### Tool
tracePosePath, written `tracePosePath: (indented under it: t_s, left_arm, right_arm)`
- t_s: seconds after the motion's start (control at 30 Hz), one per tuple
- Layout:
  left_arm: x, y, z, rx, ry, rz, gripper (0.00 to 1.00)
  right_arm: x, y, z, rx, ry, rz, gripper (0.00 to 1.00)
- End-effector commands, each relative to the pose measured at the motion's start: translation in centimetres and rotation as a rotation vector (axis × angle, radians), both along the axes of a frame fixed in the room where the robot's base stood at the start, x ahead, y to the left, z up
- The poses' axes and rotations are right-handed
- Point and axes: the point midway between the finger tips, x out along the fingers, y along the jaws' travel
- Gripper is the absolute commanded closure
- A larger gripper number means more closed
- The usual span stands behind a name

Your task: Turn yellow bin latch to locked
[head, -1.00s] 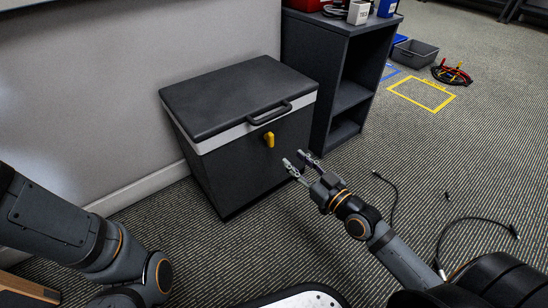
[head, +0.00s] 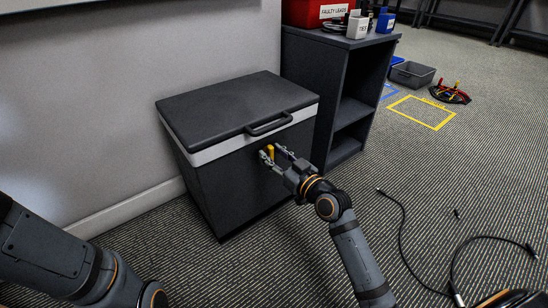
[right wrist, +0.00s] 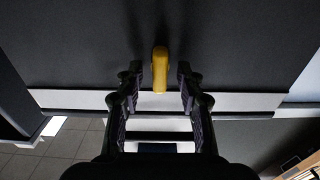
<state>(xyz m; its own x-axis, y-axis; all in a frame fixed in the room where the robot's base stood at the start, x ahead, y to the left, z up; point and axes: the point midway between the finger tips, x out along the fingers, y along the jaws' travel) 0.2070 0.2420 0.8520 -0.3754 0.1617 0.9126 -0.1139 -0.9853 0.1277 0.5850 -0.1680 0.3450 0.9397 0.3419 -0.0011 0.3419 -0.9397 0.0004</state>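The dark bin (head: 228,150) stands against the wall with its lid closed and a black handle (head: 268,125) on the lid's front edge. The yellow latch (head: 270,152) is on the bin's front face below the handle. My right gripper (head: 273,152) is at the front face with its fingers on either side of the latch. In the right wrist view the yellow latch (right wrist: 160,70) lies between the two open fingers (right wrist: 160,86), with a gap on each side. My left arm (head: 60,255) shows at lower left; its gripper is out of view.
A dark shelf unit (head: 340,95) stands right of the bin, with a red box (head: 315,12) labelled FAULTY LEADS and small cups on top. Loose cables (head: 403,235) lie on the carpet at right. A grey tray (head: 411,74) and coiled leads (head: 450,94) lie farther back.

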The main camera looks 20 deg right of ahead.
Motion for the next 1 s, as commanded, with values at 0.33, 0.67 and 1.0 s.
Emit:
tracePosePath:
  t_s: [0.33,0.67,1.0]
  left_arm:
    - [0.0,0.0,0.0,0.0,0.0,0.0,0.6]
    - [0.0,0.0,0.1,0.0,0.001,-0.001,0.6]
    - [0.1,0.0,1.7,0.0,0.002,-0.002,0.6]
  right_arm:
    - [0.0,0.0,0.0,0.0,-0.001,-0.001,0.92]
    - [0.0,0.0,0.1,0.006,0.001,-0.001,1.0]
    - [0.0,-0.1,0.3,0.136,0.051,-0.001,1.0]
